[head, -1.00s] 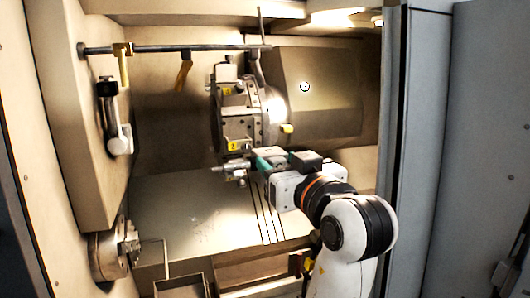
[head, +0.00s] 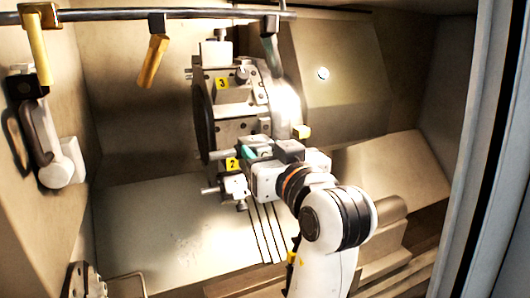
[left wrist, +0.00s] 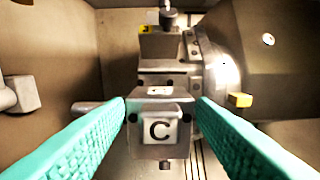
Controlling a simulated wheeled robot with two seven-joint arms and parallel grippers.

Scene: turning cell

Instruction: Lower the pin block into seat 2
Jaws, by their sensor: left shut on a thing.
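The grey block marked C (left wrist: 160,128) is between the teal fingers of my left gripper (left wrist: 161,103), which is shut on it. The block also shows in the head view (head: 234,186), with a metal pin pointing left. It is at the lower front of the turret (head: 238,128), just below the yellow "2" label (head: 232,164). My left gripper (head: 250,156) reaches in from the right there. The seat 2 surface is hidden behind the block and fingers, so I cannot tell whether the block touches it. My right gripper is not in view.
A yellow "3" label (head: 222,84) marks a station higher on the turret. A dark rail (head: 110,16) with hanging yellow-handled tools (head: 153,60) crosses the top. A chuck (head: 84,282) shows at lower left. The machine floor (head: 165,235) at left of the turret is clear.

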